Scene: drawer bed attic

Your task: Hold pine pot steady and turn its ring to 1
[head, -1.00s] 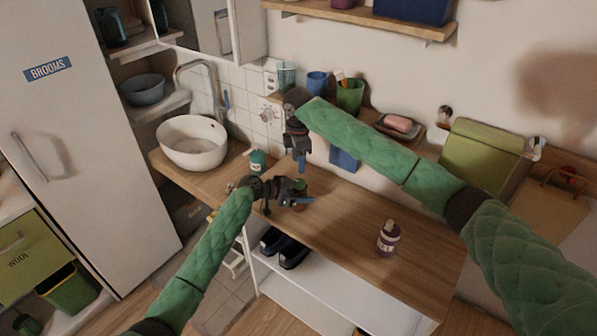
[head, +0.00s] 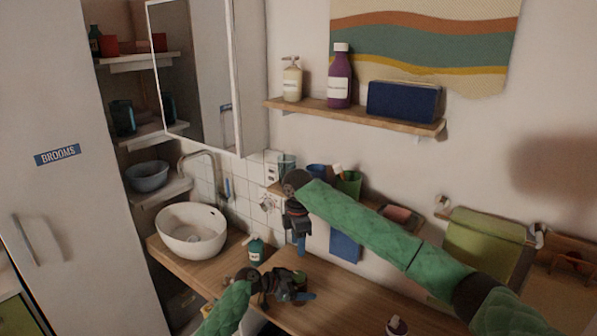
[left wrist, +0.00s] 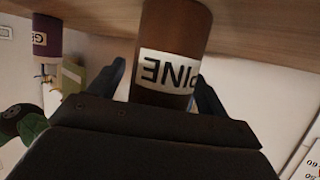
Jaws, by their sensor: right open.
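The pine pot (left wrist: 172,60) is a brown cylinder with a white label reading PINE, inverted in the left wrist view. It stands on the wooden counter, and its green top (head: 300,277) shows in the head view, mostly hidden by my left gripper. My left gripper (head: 300,293) is low at the pot, with one finger on each side of it. In the left wrist view a gap shows between the left finger and the pot, so it is open around it. My right gripper (head: 299,243) is open and points down above the pot. The ring's marks cannot be read.
A teal bottle (head: 256,250) stands left of the pot by the white basin (head: 192,231). A wall shelf (head: 350,113) holds bottles and a blue box. Bare counter (head: 350,300) lies right of the pot.

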